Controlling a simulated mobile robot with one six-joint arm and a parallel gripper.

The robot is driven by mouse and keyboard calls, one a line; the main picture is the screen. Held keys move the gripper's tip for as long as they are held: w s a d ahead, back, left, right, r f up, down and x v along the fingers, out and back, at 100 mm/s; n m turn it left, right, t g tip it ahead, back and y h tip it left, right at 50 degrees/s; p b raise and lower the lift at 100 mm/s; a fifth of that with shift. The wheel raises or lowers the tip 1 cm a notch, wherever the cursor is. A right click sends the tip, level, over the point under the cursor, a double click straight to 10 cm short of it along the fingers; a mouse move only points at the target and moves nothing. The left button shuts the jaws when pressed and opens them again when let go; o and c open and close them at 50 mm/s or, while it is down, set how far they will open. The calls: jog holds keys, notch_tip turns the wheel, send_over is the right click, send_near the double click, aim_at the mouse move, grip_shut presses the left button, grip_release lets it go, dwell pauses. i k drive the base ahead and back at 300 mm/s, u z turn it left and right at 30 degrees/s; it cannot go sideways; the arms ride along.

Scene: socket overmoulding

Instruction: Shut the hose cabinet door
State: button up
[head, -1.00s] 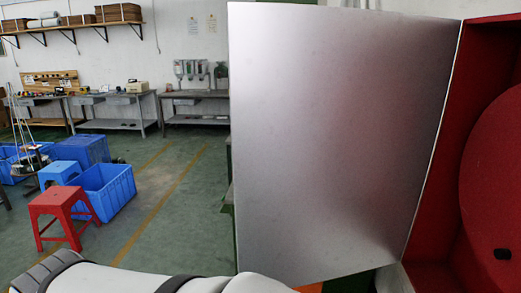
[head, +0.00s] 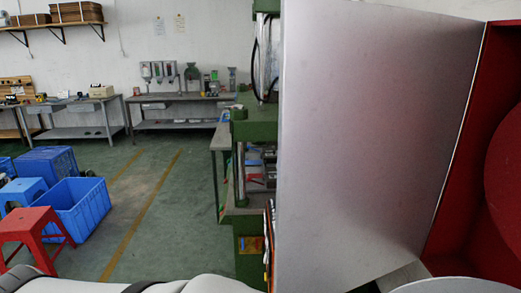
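The hose cabinet (head: 462,170) is red and stands at the right edge of the head view. A large round red part (head: 508,185) shows inside it. Its door (head: 375,140) is a flat grey metal panel, standing open, with its right edge along the cabinet's left front edge. The door's left edge is free. White links of my arm cross the bottom left of the view. My gripper is not in view, so I cannot see whether it touches the door.
A green machine (head: 255,130) stands just behind the door's free edge. Blue crates (head: 80,208) and a red stool (head: 35,230) are on the left. Grey workbenches (head: 180,102) line the back wall. Green floor (head: 160,215) is clear between the stool and machine.

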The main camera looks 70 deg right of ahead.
aim_at(373, 98)
jog(key=u, duration=0.05)
jog(key=i, duration=2.4)
jog(key=z, duration=1.1)
jog(key=k, duration=0.1)
jog(key=z, duration=3.65)
jog(key=i, duration=0.95)
jog(key=z, duration=0.1)
